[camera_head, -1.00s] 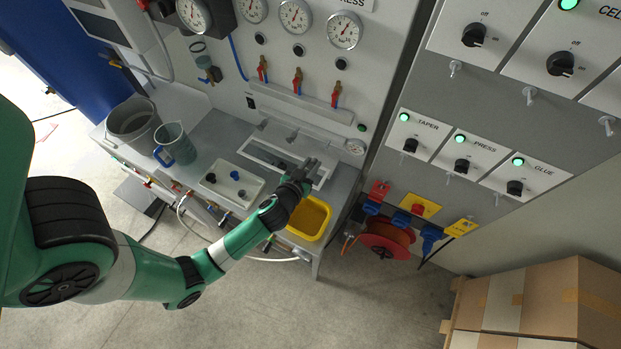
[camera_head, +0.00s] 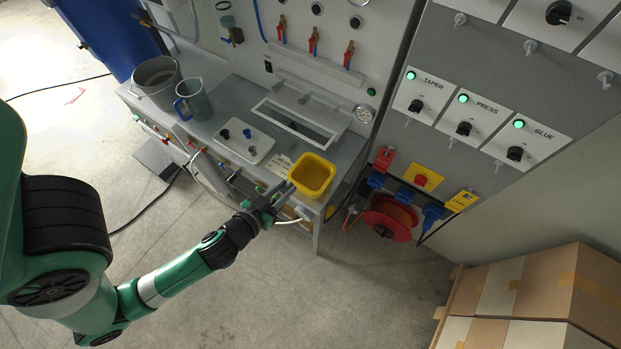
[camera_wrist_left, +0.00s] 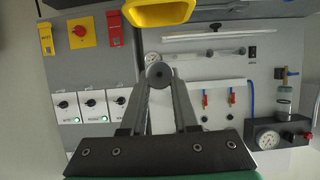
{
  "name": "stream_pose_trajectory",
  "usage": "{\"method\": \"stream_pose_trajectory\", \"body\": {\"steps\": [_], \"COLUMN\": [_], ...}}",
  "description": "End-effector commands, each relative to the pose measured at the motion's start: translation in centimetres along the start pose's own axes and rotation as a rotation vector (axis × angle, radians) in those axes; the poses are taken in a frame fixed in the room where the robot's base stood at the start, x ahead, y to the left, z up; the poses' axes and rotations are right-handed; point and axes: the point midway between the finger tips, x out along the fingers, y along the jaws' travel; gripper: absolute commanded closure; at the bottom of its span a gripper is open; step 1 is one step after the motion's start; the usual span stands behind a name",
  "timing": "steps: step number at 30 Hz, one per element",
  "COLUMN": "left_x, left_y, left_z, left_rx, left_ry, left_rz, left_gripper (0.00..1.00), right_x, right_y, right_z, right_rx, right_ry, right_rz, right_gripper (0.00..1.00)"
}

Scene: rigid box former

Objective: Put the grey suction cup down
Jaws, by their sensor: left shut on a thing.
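My left gripper (camera_head: 284,196) is just in front of the yellow bin (camera_head: 312,176), over the front edge of the bench. In the left wrist view, my left gripper (camera_wrist_left: 159,82) is shut on a small round grey piece, the grey suction cup (camera_wrist_left: 159,74), at its fingertips. The cup is too small to make out in the head view. The yellow bin also shows at the top of the left wrist view (camera_wrist_left: 160,14). A white tray (camera_head: 262,151) with several small dark and blue cups lies on the bench. My right gripper is not in view.
The grey bench (camera_head: 228,104) carries a metal bucket (camera_head: 156,82) and a blue-handled jug (camera_head: 193,100) at left. A framed slot (camera_head: 297,121) lies behind the tray. A red hose reel (camera_head: 388,222) hangs right of the bench. Cardboard boxes (camera_head: 545,285) stand at lower right.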

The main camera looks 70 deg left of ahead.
Motion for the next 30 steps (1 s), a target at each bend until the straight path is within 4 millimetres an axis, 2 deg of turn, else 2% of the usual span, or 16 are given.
{"method": "stream_pose_trajectory", "body": {"steps": [1,8,13,16,23,27,30], "left_x": [1.1,8.4,12.9,14.3,15.2,16.4,16.7], "left_y": [-0.3,-0.4,-0.5,-0.5,-0.5,-0.5,-0.5], "left_z": [-0.6,-0.3,2.4,3.1,3.5,5.9,6.5], "left_rx": [-0.006,-0.005,-0.002,-0.002,-0.001,0.0,-0.001], "left_ry": [0.004,0.005,0.002,0.003,0.002,0.0,0.002], "left_rz": [-0.01,-0.006,-0.004,-0.003,-0.003,-0.002,-0.002], "left_gripper": [1.0,1.0,1.0,1.0,1.0,1.0,1.0], "right_x": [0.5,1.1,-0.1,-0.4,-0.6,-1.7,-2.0], "right_y": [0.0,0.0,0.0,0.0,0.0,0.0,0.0], "right_z": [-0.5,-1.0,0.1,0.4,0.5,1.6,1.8], "right_rx": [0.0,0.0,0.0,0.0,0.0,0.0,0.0], "right_ry": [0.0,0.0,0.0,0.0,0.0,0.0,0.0], "right_rz": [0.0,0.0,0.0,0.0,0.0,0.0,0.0], "right_gripper": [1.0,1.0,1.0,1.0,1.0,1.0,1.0]}}
